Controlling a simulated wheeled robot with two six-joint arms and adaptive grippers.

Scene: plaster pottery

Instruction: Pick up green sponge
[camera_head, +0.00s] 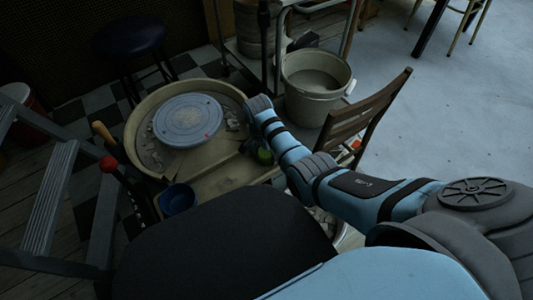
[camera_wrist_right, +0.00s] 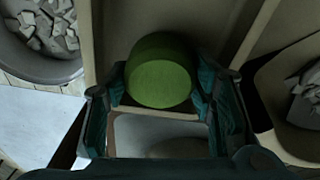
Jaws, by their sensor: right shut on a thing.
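The green sponge (camera_wrist_right: 160,82) is a rounded block with a flat lighter face. In the right wrist view it sits between the two fingers of my right gripper (camera_wrist_right: 161,98), which is shut on it. In the head view only a small part of the green sponge (camera_head: 265,156) shows, at the right edge of the pottery wheel's table, partly hidden by my right arm. My left gripper is in neither view.
A pottery wheel (camera_head: 188,121) in a round basin stands just left of my right arm. A blue bowl (camera_head: 177,199) is at its front. A bucket (camera_head: 315,91) and a wooden chair (camera_head: 350,122) are close on the right. A stepladder (camera_head: 48,199) stands on the left.

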